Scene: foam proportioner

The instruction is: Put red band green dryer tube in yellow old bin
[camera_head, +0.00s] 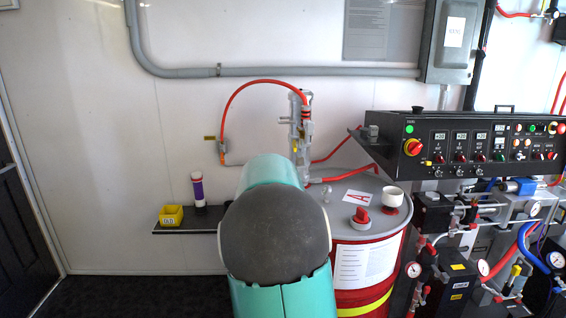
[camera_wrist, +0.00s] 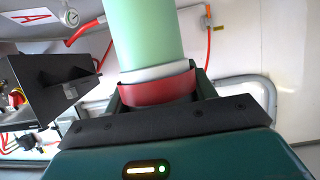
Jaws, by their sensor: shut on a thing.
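The green dryer tube (camera_wrist: 146,34) with its red band (camera_wrist: 158,88) fills the top middle of the wrist view. A pale ring sits between the green part and the band. My gripper (camera_wrist: 160,92) is shut around the tube at the red band. The tube's far end is cut off by the picture's top edge. The yellow bin (camera_head: 171,215) stands on a dark wall shelf at left in the head view, with a small label on its front. My arm hides my gripper and the tube in the head view.
A white tube with a purple band (camera_head: 198,189) stands upright on the shelf (camera_head: 186,231) beside the bin. A red drum (camera_head: 362,255) with a grey top stands right of my arm. A black control panel (camera_head: 480,145) is farther right. Open wall lies above the shelf.

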